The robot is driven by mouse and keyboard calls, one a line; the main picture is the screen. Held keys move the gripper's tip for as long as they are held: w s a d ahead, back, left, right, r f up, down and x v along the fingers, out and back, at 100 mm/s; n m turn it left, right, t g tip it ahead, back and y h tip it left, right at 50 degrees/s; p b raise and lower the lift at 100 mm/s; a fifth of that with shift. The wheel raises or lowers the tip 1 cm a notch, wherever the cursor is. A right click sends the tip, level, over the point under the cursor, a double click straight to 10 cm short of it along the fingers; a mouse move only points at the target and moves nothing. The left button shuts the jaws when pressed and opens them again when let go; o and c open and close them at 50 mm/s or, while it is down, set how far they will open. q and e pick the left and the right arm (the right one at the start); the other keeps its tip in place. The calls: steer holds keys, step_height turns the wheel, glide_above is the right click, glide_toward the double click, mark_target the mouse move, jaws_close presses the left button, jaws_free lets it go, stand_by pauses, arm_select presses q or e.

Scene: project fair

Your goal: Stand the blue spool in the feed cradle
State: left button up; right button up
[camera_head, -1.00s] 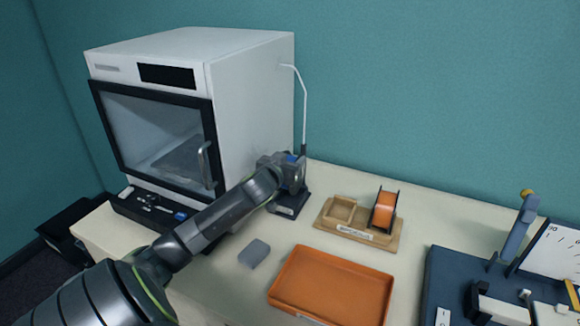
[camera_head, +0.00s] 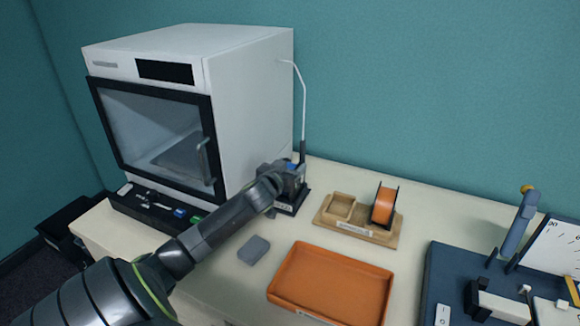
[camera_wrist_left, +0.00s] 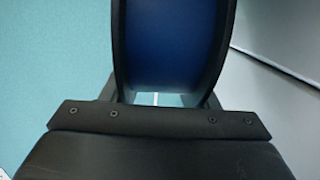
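The blue spool, with dark flanges, fills the upper middle of the left wrist view (camera_wrist_left: 172,50). I cannot tell whether the spool touches the cradle. My right gripper is not in view.
The white printer (camera_head: 250,110) stands close to the left, with a white tube (camera_head: 303,95) coming down behind the gripper.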

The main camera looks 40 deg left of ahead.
arm_select(q)
steer(key=shift+o, duration=1.2)
steer(key=shift+r, duration=0.2)
steer(key=shift+r+p, duration=0.35)
steer(key=shift+r, duration=0.05)
steer(key=shift+s+r, duration=0.1)
steer(key=shift+s, duration=0.1)
steer(key=b+v, duration=0.1)
steer(key=v, duration=1)
steer(key=shift+s, duration=0.35)
steer(key=shift+d+r, duration=0.1)
